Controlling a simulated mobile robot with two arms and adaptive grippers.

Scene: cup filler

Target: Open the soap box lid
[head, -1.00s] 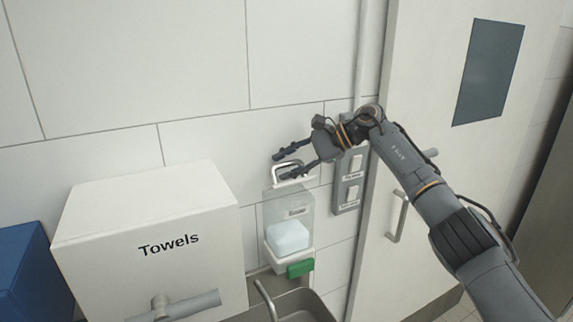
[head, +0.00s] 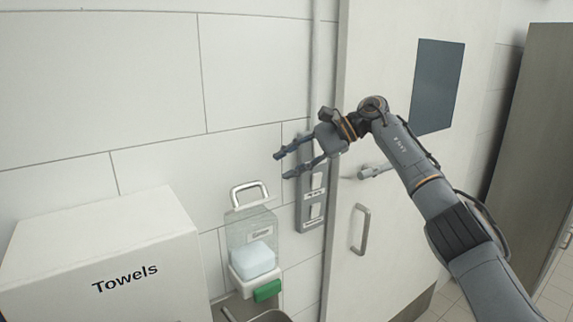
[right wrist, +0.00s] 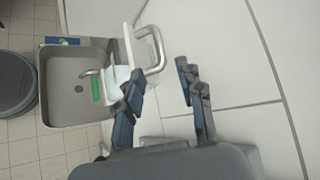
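The soap box (head: 253,240) is a clear wall-mounted case with a pale soap block (head: 252,262) inside and a green piece (head: 267,291) at its lower front. A white loop handle (head: 249,184) stands at its top; I cannot tell for sure whether the lid is shut. My right gripper (head: 282,165) is open and empty, above and to the right of the handle in the head view. In the right wrist view the handle (right wrist: 160,50) shows beyond the open fingers (right wrist: 160,75), apart from them. My left gripper is not in view.
A white towel box (head: 130,262) stands left of the soap box. A grey switch panel (head: 312,205) is on the wall behind my right gripper, beside a door with a handle (head: 361,230). A metal sink (right wrist: 75,85) lies below the soap box.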

